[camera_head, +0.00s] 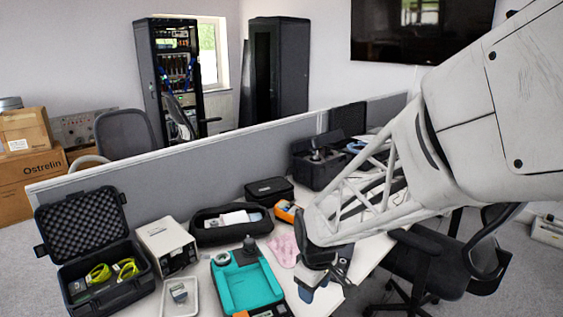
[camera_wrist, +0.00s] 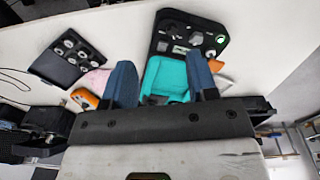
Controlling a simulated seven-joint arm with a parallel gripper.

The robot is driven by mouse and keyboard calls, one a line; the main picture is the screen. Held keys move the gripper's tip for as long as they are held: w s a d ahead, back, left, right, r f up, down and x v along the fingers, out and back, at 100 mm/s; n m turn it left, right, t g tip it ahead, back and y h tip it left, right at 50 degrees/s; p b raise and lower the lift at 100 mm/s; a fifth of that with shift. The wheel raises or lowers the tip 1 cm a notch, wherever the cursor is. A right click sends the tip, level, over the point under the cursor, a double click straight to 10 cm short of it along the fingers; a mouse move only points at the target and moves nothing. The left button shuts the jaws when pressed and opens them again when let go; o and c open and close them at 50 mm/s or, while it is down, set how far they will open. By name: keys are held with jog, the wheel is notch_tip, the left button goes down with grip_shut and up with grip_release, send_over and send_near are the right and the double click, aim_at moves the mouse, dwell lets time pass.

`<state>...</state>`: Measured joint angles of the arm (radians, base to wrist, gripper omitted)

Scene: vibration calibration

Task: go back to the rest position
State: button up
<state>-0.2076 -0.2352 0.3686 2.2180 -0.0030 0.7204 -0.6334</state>
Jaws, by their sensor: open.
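My gripper (camera_head: 322,283) hangs at the right end of the white desk in the head view. In the wrist view my gripper (camera_wrist: 164,82) shows two blue fingers spread apart with nothing between them that I can see held. A teal device (camera_head: 243,284) lies on the desk to the left of my gripper in the head view. The teal device (camera_wrist: 167,77) also shows beyond and between the fingers in the wrist view. A grey and black round part stands at the device's far edge.
An open black case (camera_head: 128,252) with yellow-green coils, a white box (camera_head: 167,243), a small white tray (camera_head: 180,298), a black pouch (camera_head: 232,226) and a pink cloth (camera_head: 285,249) lie on the desk. A grey partition (camera_head: 200,152) runs behind. A black chair (camera_head: 432,262) stands right.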

jog(key=s+d+r+m+t, duration=0.1)
jog(key=s+d+r+m, duration=0.4)
jog(key=s, duration=0.5)
jog(key=s+d+r+m, duration=0.4)
jog(key=s+d+r, duration=0.1)
jog(key=s+r, duration=0.4)
jog(key=shift+s+d+m+t, duration=0.4)
jog(key=shift+s, duration=0.05)
